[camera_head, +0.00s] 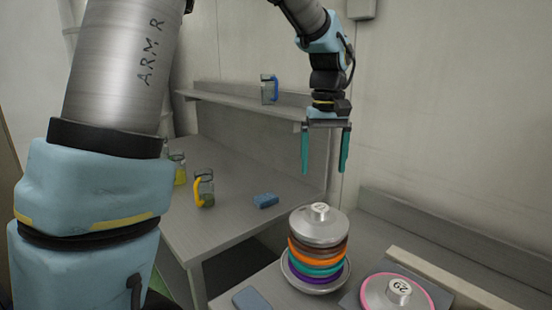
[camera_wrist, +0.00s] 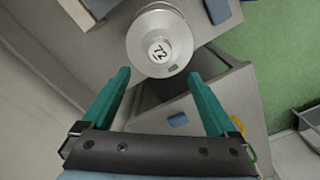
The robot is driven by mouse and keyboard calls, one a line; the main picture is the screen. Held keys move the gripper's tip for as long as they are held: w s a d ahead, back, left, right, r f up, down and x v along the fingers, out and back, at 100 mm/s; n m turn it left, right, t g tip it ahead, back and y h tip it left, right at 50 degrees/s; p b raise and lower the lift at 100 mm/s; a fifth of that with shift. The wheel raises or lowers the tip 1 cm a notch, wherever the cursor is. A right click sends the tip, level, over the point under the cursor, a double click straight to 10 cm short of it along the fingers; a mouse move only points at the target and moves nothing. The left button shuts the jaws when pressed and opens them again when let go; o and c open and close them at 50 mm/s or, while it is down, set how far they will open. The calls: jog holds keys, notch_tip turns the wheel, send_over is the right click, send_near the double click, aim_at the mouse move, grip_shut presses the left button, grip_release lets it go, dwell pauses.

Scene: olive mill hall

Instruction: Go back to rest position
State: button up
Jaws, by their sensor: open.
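My gripper (camera_head: 326,150) hangs from the arm with its two teal fingers pointing down and spread apart, with nothing between them. In the head view it is above the stack of coloured rings (camera_head: 318,255), which is topped by a metal lid with a numbered knob (camera_head: 319,222). In the wrist view my gripper (camera_wrist: 165,95) is also open and empty. The lid (camera_wrist: 160,45) lies beyond the fingertips there, apart from them.
A second lidded piece with a pink ring (camera_head: 396,292) sits on the front bench at right. The lower table holds a jug with a yellow handle (camera_head: 204,188) and a blue block (camera_head: 265,201). A jug with a blue handle (camera_head: 268,89) stands on the wall shelf (camera_head: 240,101).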

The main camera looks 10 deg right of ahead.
jog(key=w+a+f, duration=0.1)
jog(key=a+f, duration=0.2)
jog(key=a, duration=0.4)
jog(key=w+a+f, duration=0.1)
jog(key=a+f, duration=0.1)
jog(key=a, duration=0.6)
jog(key=s+a+f, duration=0.3)
jog(key=a, duration=0.4)
jog(key=s+a+f+t, duration=0.1)
jog(key=s+a+f, duration=0.2)
jog(key=a, duration=0.5)
jog(key=shift+n+t, duration=0.3)
